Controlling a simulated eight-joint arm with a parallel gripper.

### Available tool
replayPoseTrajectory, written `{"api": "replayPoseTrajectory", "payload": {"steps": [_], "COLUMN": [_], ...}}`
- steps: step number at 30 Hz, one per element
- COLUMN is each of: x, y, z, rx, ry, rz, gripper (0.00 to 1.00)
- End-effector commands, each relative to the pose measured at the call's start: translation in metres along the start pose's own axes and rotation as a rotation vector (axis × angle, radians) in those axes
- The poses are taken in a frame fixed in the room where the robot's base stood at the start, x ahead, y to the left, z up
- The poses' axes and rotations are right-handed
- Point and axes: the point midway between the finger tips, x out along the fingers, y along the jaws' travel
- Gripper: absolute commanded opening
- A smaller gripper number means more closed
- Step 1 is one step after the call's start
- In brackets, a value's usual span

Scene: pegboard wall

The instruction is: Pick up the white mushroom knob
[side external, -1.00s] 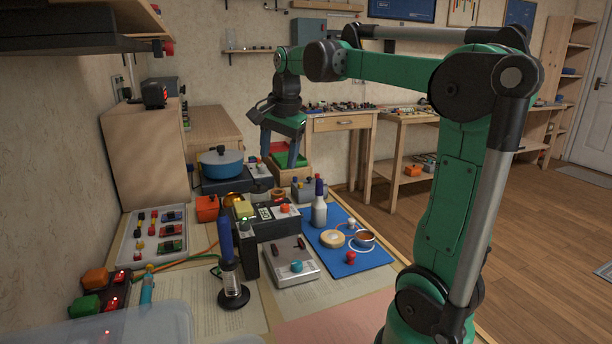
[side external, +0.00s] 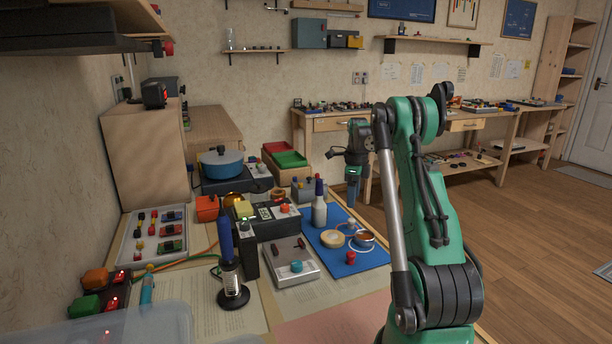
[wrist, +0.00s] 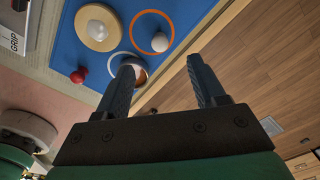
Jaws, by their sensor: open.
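The white mushroom knob (wrist: 160,42) shows in the wrist view as a small round white top, inside an orange ring on the blue mat (wrist: 185,12). In the side view the white knob (side external: 351,222) stands near the back right of the mat. My gripper (wrist: 162,66) is open with nothing between its fingers; the knob appears beyond the fingertips. In the side view my gripper (side external: 352,203) points down, above the level of the mat near its right edge. I cannot tell its exact distance from the knob.
A bowl (side external: 364,239), a tan disc (side external: 332,239) and a red knob (side external: 350,257) share the mat. A white bottle (side external: 319,211) stands at its back left. A dark device (side external: 275,224) is further left. Open floor lies right of the table.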

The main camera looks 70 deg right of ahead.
Motion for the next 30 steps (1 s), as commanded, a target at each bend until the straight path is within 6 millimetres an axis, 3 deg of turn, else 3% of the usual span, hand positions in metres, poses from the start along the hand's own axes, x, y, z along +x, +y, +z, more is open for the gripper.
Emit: {"api": "replayPoseTrajectory", "payload": {"steps": [13, 24, 26, 30], "x": [0.058, 0.067, 0.067, 0.067], "y": [0.0, 0.001, 0.001, 0.001], "z": [0.0, 0.0, 0.0, 0.0], "rx": [-0.002, -0.002, -0.002, -0.002], "ry": [0.0, 0.0, 0.0, 0.0], "rz": [-0.001, -0.001, -0.001, -0.001], "gripper": [0.63, 0.63, 0.49, 0.09]}}
